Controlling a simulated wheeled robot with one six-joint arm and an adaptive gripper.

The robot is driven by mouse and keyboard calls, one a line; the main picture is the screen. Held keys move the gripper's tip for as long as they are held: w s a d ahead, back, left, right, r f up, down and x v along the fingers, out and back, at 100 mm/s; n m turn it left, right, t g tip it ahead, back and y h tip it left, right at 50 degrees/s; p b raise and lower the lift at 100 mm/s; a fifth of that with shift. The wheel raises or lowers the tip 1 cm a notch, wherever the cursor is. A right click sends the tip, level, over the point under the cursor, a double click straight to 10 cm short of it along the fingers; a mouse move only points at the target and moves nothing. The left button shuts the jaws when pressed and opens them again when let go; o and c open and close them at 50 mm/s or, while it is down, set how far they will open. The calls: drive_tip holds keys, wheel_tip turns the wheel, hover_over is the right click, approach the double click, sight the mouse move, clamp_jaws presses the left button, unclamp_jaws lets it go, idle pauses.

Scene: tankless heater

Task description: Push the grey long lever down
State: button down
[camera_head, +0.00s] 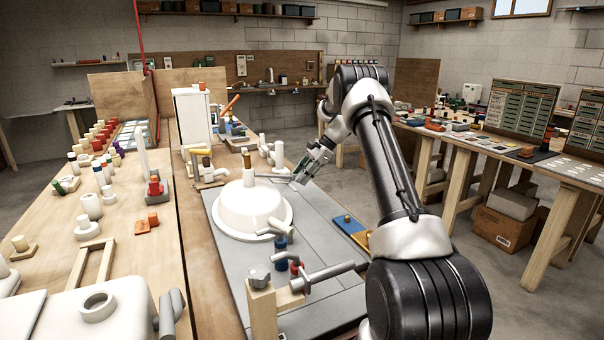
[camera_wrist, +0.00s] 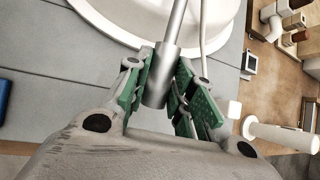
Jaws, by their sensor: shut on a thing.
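A grey long lever (camera_head: 273,176) sticks out sideways from near the white dome-shaped tank (camera_head: 248,208) on the grey panel. In the wrist view the grey rod (camera_wrist: 174,38) runs down from the tank's white rim (camera_wrist: 118,28), and its thicker end lies between my green-padded fingers. My gripper (camera_head: 302,169) is at the lever's outer end, right of the tank. In the wrist view, my gripper (camera_wrist: 164,76) is shut on the lever. The lever's inner joint is hard to make out.
Another grey handle (camera_head: 328,272) and blue-and-red valves (camera_head: 281,252) stand at the panel's front. A white cylinder fitting (camera_head: 278,154) stands just behind my gripper. A blue tray (camera_head: 350,230) lies right of the tank. Open floor lies between the benches.

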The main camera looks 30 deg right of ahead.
drive_tip(key=shift+f, duration=0.15)
drive_tip(key=c, duration=1.2)
unclamp_jaws()
drive_tip(key=v, duration=1.2)
